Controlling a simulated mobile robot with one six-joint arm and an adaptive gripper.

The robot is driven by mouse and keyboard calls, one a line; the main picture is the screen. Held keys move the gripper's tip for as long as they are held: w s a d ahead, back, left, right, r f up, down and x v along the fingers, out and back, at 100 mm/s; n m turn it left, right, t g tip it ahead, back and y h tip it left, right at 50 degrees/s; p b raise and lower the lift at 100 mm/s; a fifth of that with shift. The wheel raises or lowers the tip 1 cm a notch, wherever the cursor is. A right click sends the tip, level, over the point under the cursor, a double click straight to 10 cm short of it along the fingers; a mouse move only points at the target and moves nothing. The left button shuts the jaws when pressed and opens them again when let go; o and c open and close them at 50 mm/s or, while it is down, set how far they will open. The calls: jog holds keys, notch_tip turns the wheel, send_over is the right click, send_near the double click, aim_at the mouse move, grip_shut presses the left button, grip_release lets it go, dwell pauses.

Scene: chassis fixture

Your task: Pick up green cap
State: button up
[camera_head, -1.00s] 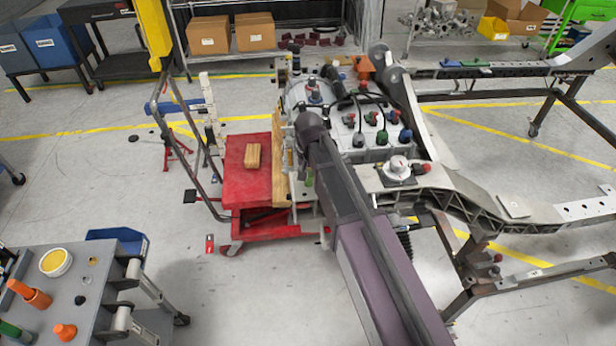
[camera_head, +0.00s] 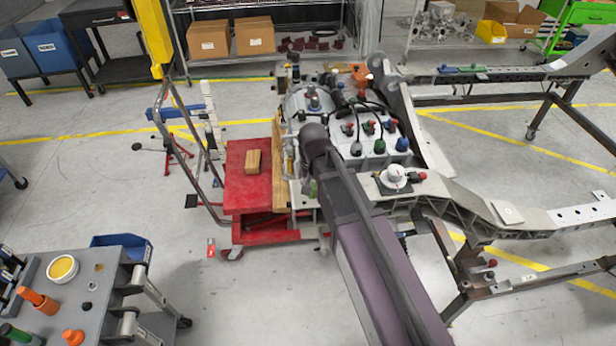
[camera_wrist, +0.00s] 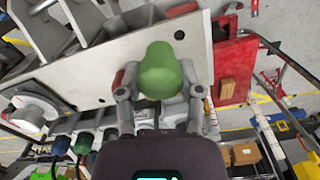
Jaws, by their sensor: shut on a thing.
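The green cap (camera_wrist: 160,70) is in the middle of the wrist view, rounded and smooth. My gripper (camera_wrist: 160,92) is shut on it, with one grey finger on each side. Below it in the picture, a pale part is partly hidden between the fingers. In the head view my arm covers most of the gripper. A small green patch (camera_head: 313,188) shows left of the arm there; I cannot tell whether it is the held cap.
A light metal plate (camera_wrist: 75,75) of the chassis fixture lies close behind the cap. The engine block with dark, green and blue plugs (camera_head: 380,146) is beside my arm. A red lift table (camera_head: 245,190) carries a wooden block (camera_head: 253,161). A tool cart (camera_head: 100,300) stands at lower left.

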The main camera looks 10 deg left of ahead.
jog(key=s+d+r, duration=0.1)
jog(key=s+d, duration=0.3)
jog(key=s, duration=0.6)
jog(key=shift+s+p, duration=0.15)
jog(key=shift+p, duration=0.3)
dwell(0.3)
